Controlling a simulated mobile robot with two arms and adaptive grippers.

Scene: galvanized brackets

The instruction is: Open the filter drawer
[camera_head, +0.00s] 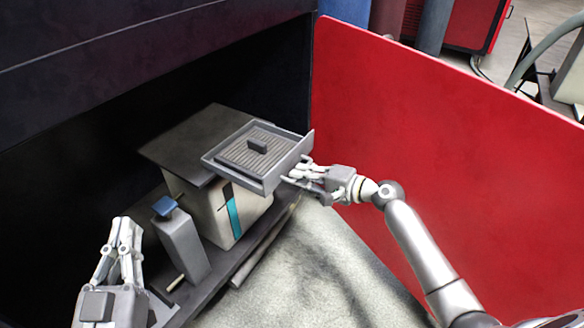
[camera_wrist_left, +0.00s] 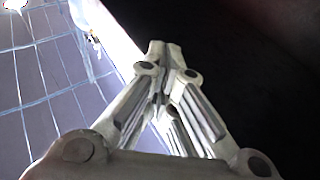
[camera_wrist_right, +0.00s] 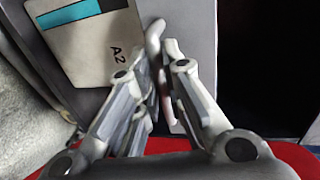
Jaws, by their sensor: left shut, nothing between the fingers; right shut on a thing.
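The filter drawer (camera_head: 268,178) is a grey tray that stands out from the upper part of a pale box unit with a dark top (camera_head: 190,138). A ribbed filter with a dark grip block (camera_head: 257,146) lies in the tray. My right gripper (camera_head: 290,176) is at the drawer's front panel, shut on its handle. In the right wrist view, the pale handle (camera_wrist_right: 155,36) shows between the fingertips; how much of it is gripped is partly hidden. My left gripper (camera_head: 127,224) is shut and empty at the lower left, apart from the unit. Its closed fingertips also show in the left wrist view (camera_wrist_left: 164,50).
A grey post with a blue top (camera_head: 182,242) stands between my left gripper and the unit. A red panel (camera_head: 420,140) rises close behind my right arm. A dark wall (camera_head: 100,90) stands behind the unit. A speckled pale surface (camera_head: 310,270) lies clear in front.

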